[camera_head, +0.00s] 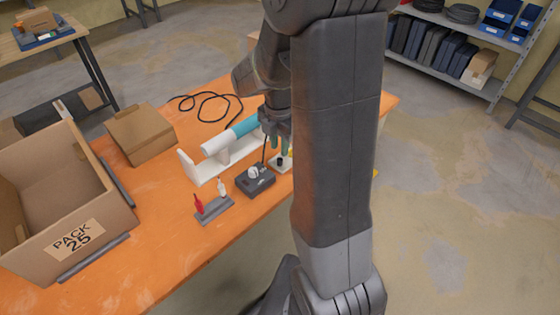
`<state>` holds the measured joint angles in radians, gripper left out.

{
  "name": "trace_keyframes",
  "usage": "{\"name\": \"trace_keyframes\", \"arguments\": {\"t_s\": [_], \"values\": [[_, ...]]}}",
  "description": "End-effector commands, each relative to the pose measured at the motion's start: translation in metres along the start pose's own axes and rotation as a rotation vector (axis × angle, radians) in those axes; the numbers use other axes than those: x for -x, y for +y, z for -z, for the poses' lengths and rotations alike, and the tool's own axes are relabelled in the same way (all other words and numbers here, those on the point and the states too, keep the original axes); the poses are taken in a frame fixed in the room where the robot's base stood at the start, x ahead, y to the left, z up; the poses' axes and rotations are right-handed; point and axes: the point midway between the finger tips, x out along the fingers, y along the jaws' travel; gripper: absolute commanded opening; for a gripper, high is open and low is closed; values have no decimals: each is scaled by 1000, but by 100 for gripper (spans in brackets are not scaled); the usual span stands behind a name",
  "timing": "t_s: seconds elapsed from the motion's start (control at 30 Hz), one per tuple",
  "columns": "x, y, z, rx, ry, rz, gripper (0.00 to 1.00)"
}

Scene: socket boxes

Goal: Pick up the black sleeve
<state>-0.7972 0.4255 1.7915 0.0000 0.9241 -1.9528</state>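My gripper (279,146) points down over the right part of the orange table, partly behind my own arm. A small black piece (280,161), which looks like the black sleeve, sits on a small pale block (286,165) just below the fingertips. It is too small to make out its shape, and I cannot tell whether the fingertips touch it. My arm hides what lies to the right.
A dark box with a pale knob (255,180) stands left of the gripper. Behind it is a white cradle (205,178) holding a white-and-teal cylinder (230,136). A grey stand (214,210) holds red and white pieces. Cartons (140,133) stand at left; the table's front middle is clear.

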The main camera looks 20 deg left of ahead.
Motion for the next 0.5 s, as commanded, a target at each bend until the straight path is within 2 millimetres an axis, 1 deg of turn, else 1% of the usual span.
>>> {"name": "trace_keyframes", "arguments": {"t_s": [0.13, 0.3, 0.4, 0.5], "values": [[-14, 0, 0, -1, 2, 5, 25], [-38, 2, 0, -1, 2, 4, 25], [-47, 2, 0, -1, 1, 3, 25], [-52, 2, 0, -1, 1, 2, 25]]}}
